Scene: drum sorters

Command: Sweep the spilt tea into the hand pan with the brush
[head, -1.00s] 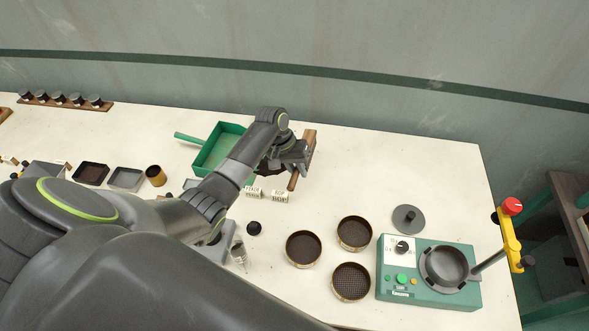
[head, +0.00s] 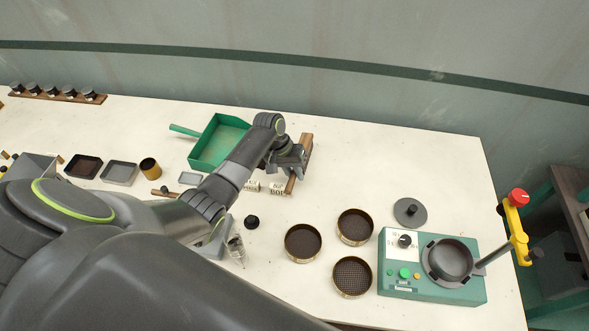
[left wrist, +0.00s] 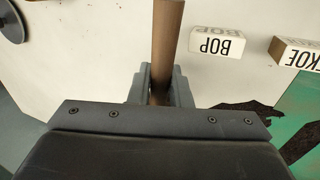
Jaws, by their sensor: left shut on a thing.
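The brush (head: 303,160), seen as a brown wooden bar, lies to the right of the green hand pan (head: 216,142). My left gripper (head: 290,160) is shut on it. In the left wrist view, the brown bar (left wrist: 167,35) runs up from between the fingers; its bristles are hidden. The pan's green edge shows at the right of that view (left wrist: 303,118). A dark, jagged patch of spilt tea (left wrist: 243,114) lies on the table beside the pan. In the head view my arm covers most of that spot. My right gripper is not in view.
Small lettered blocks (head: 277,188) stand close in front of the brush. Round sieves (head: 303,243) and a green machine (head: 432,268) are at the front right. The table right of the brush is clear.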

